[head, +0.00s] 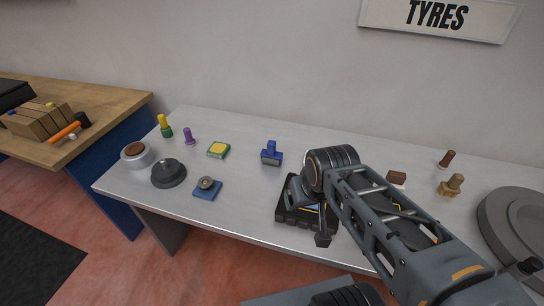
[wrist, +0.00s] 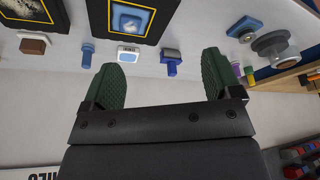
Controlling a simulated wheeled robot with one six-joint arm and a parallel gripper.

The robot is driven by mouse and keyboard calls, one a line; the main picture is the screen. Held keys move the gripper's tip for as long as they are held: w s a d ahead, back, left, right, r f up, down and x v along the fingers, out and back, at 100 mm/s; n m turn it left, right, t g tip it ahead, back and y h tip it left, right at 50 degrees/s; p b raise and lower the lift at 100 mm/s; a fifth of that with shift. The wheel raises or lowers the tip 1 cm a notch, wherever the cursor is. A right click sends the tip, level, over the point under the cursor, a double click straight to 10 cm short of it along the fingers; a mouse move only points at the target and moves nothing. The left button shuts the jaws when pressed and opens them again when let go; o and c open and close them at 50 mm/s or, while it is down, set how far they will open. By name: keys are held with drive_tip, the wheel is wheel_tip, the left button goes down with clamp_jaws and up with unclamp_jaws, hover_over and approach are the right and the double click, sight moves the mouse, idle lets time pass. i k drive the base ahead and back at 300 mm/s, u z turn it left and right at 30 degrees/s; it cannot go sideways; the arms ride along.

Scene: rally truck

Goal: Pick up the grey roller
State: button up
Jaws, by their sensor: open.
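The likeliest grey roller (head: 271,158) is a small piece with a dark grey, rounded body and a blue handle. It stands near the middle of the light table in the head view. The same piece (wrist: 171,55) shows in the wrist view, between my fingers in the picture but apart from them. I cannot tell its depth from them. My gripper (wrist: 161,60) is open and empty, its two green ribbed fingers wide apart. In the head view my arm covers much of the right of the table, and the fingers cannot be made out.
A black tray (wrist: 130,22) with a yellow-edged blue panel lies near. A yellow-green block (head: 218,150), a blue block with a grey knob (head: 207,189) and a dark disc (head: 168,174) stand left. Brown pieces (head: 451,185) and a large grey disc (head: 515,225) are right.

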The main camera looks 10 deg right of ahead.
sight(270, 155)
drive_tip(key=z, duration=0.5)
drive_tip(key=k, duration=1.15)
drive_tip(key=u, duration=0.05)
drive_tip(key=i, duration=0.3)
drive_tip(key=u, duration=0.75)
drive_tip(key=i, duration=1.2)
drive_tip(key=z, duration=0.3)
